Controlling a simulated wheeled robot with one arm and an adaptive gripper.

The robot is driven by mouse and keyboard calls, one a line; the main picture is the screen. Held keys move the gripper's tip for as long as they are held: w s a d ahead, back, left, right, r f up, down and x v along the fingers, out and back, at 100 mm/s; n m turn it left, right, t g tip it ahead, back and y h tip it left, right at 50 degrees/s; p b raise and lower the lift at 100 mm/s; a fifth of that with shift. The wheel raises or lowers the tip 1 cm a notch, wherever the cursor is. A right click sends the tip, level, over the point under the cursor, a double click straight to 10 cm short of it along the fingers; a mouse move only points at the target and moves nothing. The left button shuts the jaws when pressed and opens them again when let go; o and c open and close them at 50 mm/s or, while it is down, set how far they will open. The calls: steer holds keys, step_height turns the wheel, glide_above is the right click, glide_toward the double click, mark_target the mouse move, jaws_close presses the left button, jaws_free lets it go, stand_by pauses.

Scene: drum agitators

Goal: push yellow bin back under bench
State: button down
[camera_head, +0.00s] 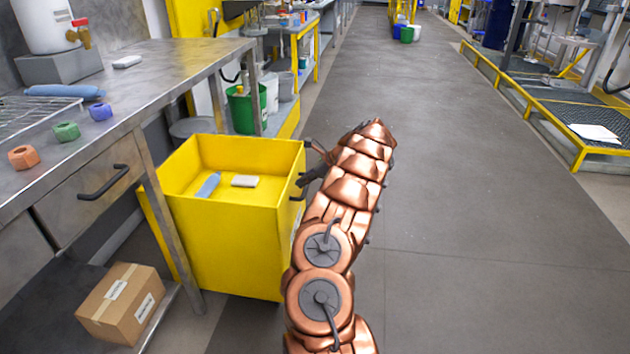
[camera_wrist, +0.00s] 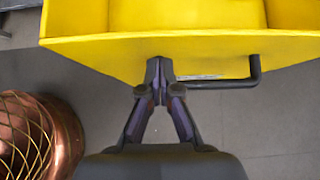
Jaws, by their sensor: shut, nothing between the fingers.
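The yellow bin (camera_head: 235,240) is an open-topped box in the head view, standing out in the aisle side of the metal bench (camera_head: 165,75). Inside it lie a blue-grey item (camera_head: 208,186) and a pale block (camera_head: 245,181). In the wrist view the bin's yellow face (camera_wrist: 130,58) fills the top, with a dark bar handle (camera_wrist: 253,72) on it. My gripper (camera_wrist: 158,66) is shut and empty, its tips at the bin's face beside the left end of the handle. Whether the tips touch the face I cannot tell. In the head view my arm mostly hides the gripper.
A cardboard box (camera_head: 120,303) sits on the bench's lower shelf. A green bucket (camera_head: 243,110) stands behind the bin. The grey aisle floor (camera_head: 470,230) to the right is clear, up to a yellow-edged platform (camera_head: 545,110).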

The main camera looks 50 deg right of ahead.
steer(key=shift+w+a, duration=0.6)
steer(key=shift+w, duration=0.35)
